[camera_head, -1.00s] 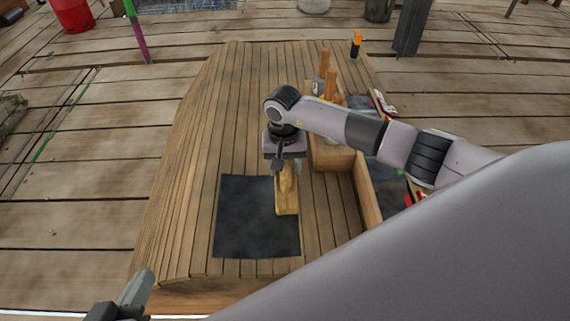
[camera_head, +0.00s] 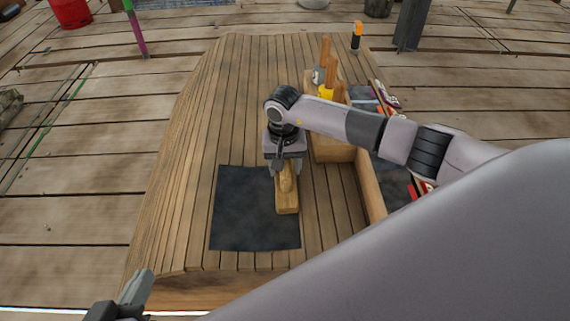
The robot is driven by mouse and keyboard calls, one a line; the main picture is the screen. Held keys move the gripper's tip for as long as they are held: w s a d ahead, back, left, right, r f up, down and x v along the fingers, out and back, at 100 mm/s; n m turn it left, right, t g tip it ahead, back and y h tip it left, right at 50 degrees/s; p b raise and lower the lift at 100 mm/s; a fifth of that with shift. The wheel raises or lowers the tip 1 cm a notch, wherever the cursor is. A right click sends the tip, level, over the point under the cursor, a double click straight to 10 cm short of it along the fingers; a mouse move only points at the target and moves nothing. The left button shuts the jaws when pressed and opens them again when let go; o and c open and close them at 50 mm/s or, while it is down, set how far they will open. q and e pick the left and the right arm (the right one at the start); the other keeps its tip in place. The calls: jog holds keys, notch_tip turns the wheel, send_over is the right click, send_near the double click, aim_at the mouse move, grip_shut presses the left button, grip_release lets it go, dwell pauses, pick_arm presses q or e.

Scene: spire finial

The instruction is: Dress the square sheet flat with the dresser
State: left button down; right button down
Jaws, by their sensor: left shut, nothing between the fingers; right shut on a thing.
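The dark square sheet (camera_head: 243,215) lies on the slatted wooden top (camera_head: 190,150), near its front edge. It looks mostly flat; fine unevenness is too small to tell. My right gripper (camera_head: 285,172) is shut on the wooden dresser (camera_head: 288,200), a pale block with a raised grip. The dresser is at the right edge of the sheet, overlapping it in the view; I cannot tell whether it presses on it. My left gripper (camera_head: 135,290) is shut and empty at the lower left, in front of the wooden top and apart from the sheet.
A wooden tool block (camera_head: 330,148) with upright handles stands behind and right of the sheet. A tray with a wooden wall (camera_head: 369,190) holds tools, partly hidden by my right arm. An orange-topped object (camera_head: 357,37) stands at the far edge. The wooden top left of the sheet is clear.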

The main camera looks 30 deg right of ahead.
notch_tip(320, 180, up, 4)
jog(key=p, duration=0.3)
jog(key=shift+r, duration=0.2)
jog(key=shift+f, duration=0.2)
notch_tip(320, 180, down, 5)
jog(key=b, duration=0.4)
jog(key=shift+b, duration=0.4)
jog(key=shift+r+p, duration=0.45)
jog(key=shift+r, duration=0.05)
